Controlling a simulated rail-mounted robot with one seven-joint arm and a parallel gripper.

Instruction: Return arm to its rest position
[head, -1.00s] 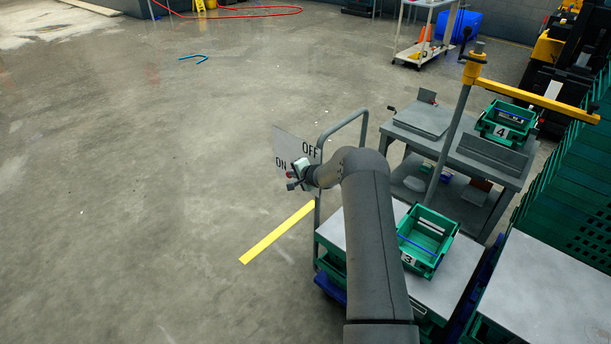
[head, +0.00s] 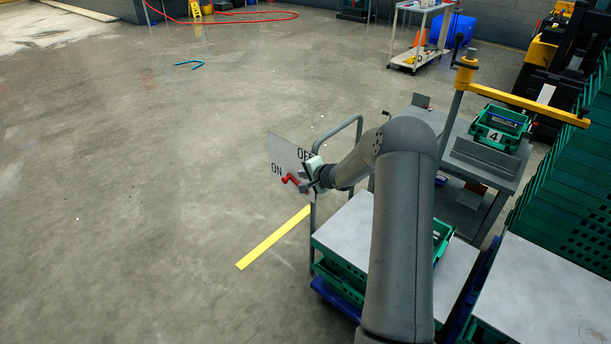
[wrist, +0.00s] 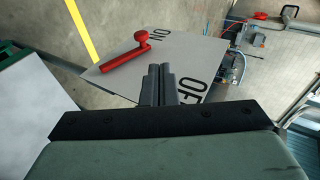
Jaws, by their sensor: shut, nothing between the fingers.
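My gripper (wrist: 158,86) is shut and empty in the wrist view, its two dark fingers side by side. In the head view my gripper (head: 308,180) is at the end of my bent arm, in front of the ON/OFF panel. The panel (wrist: 185,58) is a pale plate with black lettering; it also shows in the head view (head: 283,150). A red lever (wrist: 122,57) with a round knob lies across the panel near the ON lettering. The fingers show over the panel, to the right of the lever and apart from it in the wrist view.
A cart with a grey top (head: 345,225) and hoop handle stands beside the panel. My arm partly hides a green crate (head: 441,238). Crate 4 (head: 500,128) sits on a grey workbench. A yellow-armed post (head: 520,93) rises nearby. The floor at left is open.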

